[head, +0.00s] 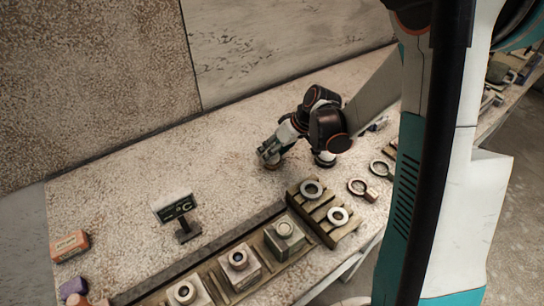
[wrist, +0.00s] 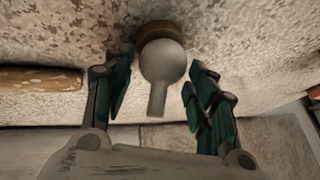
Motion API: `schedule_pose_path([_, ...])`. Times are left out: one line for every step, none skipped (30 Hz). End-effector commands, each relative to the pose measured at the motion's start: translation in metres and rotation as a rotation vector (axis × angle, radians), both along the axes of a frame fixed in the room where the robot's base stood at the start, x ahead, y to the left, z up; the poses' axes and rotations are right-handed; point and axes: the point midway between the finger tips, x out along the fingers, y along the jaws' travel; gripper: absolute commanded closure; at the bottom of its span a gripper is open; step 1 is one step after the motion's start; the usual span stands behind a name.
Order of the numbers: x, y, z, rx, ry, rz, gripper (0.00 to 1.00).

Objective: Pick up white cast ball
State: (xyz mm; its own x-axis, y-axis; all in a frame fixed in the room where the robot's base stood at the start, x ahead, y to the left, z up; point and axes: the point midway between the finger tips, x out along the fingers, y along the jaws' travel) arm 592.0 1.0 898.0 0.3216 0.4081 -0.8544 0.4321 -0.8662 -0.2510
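The white cast ball (wrist: 162,60) shows in the wrist view as a pale grey-white sphere with a short neck pointing down the picture. It rests at a brown round stand (wrist: 155,29). My gripper (wrist: 158,83) is open, with one green-padded finger on each side of the ball and visible gaps between. In the head view my gripper (head: 268,153) is low over the table, above a small brownish base (head: 273,164). The ball itself is hidden there by the fingers.
A second round piece (head: 324,159) stands just right of my gripper. A wooden rack with rings (head: 323,213), small blocks (head: 239,265) and a small sign (head: 175,207) are nearer the front. A wall (head: 95,85) runs behind.

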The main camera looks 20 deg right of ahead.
Motion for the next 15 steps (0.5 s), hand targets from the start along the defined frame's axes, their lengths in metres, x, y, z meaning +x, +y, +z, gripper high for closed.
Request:
schedule_pose_path([0.0000, 0.0000, 0.0001, 0.000, 0.000, 0.000, 0.68])
schedule_pose_path([0.0000, 0.0000, 0.0001, 0.000, 0.000, 0.000, 0.75])
schedule_pose_path([0.0000, 0.0000, 0.0001, 0.000, 0.000, 0.000, 0.84])
schedule_pose_path([0.0000, 0.0000, 0.0001, 0.000, 0.000, 0.000, 0.84])
schedule_pose_path([0.0000, 0.0000, 0.0001, 0.000, 0.000, 0.000, 0.85])
schedule_pose_path([0.0000, 0.0000, 0.0001, 0.000, 0.000, 0.000, 0.85])
schedule_pose_path([0.0000, 0.0000, 0.0001, 0.000, 0.000, 0.000, 0.85])
schedule_pose_path([0.0000, 0.0000, 0.0001, 0.000, 0.000, 0.000, 0.85])
schedule_pose_path([0.0000, 0.0000, 0.0001, 0.000, 0.000, 0.000, 0.85])
schedule_pose_path([0.0000, 0.0000, 0.0001, 0.000, 0.000, 0.000, 0.85])
schedule_pose_path([0.0000, 0.0000, 0.0001, 0.000, 0.000, 0.000, 0.85])
schedule_pose_path([0.0000, 0.0000, 0.0001, 0.000, 0.000, 0.000, 0.85])
schedule_pose_path([-0.0001, -0.0001, 0.0002, 0.000, 0.000, 0.000, 0.85])
schedule_pose_path([-0.0001, 0.0000, 0.0004, 0.000, 0.000, 0.000, 0.85])
schedule_pose_path([0.0000, -0.0001, 0.0012, 0.000, 0.000, 0.000, 0.85])
